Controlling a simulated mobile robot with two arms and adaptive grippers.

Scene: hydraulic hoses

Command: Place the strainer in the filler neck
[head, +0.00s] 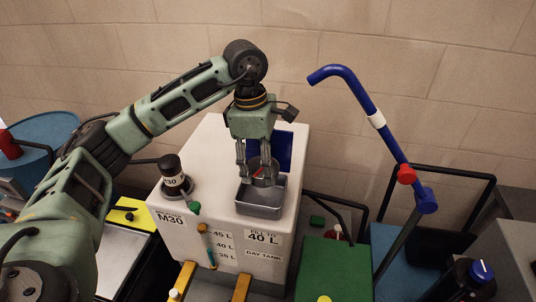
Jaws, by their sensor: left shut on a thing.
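The day tank (190,250) is a white box with "FILL TO 40 L" and "DAY TANK" labels. My left gripper (258,168) points down over an open grey metal tray (262,212) on the tank top. It is shut on a small grey round piece, apparently the strainer (264,181), at the level of the tray's opening. A bit of red shows between the fingers. I cannot tell whether the strainer touches anything below. I cannot clearly make out the filler neck. My right gripper is not in view.
A blue panel (284,146) is behind my gripper. A wall closes the back.

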